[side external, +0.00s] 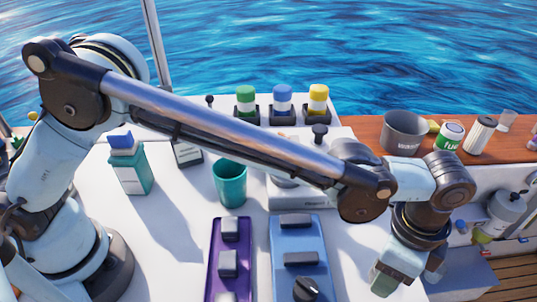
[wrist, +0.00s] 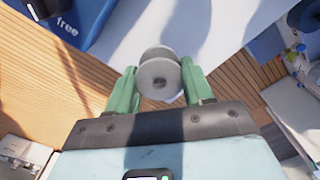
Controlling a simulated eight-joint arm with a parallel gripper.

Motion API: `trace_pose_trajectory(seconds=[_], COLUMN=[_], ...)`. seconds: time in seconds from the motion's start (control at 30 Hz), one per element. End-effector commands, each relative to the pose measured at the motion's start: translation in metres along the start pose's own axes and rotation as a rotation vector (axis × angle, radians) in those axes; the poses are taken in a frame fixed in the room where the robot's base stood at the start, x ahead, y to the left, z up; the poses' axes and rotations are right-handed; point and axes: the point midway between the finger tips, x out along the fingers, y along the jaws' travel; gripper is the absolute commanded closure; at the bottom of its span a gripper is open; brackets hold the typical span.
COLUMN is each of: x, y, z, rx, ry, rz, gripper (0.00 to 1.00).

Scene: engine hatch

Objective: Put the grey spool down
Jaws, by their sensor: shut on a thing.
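The grey spool (wrist: 157,79) is between the green fingers of my gripper (wrist: 160,88) in the wrist view. My gripper is shut on it, and one round flange with a centre hole faces the camera. In the wrist view, the white worktop edge and brown wood lie beyond the spool. In the side external view, my gripper (side external: 388,279) hangs low at the right, by the front right of the white worktop (side external: 355,245). The spool cannot be made out there.
A blue panel (side external: 298,240) and a purple panel (side external: 215,255) with switches lie left of my gripper. A teal cup (side external: 230,184), a teal bottle (side external: 130,165) and a grey pot (side external: 404,132) stand farther back. Bare worktop shows between the blue panel and my gripper.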

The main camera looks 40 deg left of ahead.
Motion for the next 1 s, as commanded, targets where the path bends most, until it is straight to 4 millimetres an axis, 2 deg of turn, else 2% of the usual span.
trace_pose_trajectory(seconds=[0.13,0.4,0.83,0.87,1.0], x=[0.008,0.041,0.046,0.045,0.045], y=[-0.005,-0.004,-0.004,-0.004,-0.004], z=[0.0,0.0,0.0,0.0,0.0], rx=[0.0,0.0,0.0,0.0,0.0], ry=[0.0,0.0,0.0,0.0,0.0], rz=[0.0,0.0,0.0,0.0,0.0], gripper=[0.78,0.78,0.78,0.44,0.23])
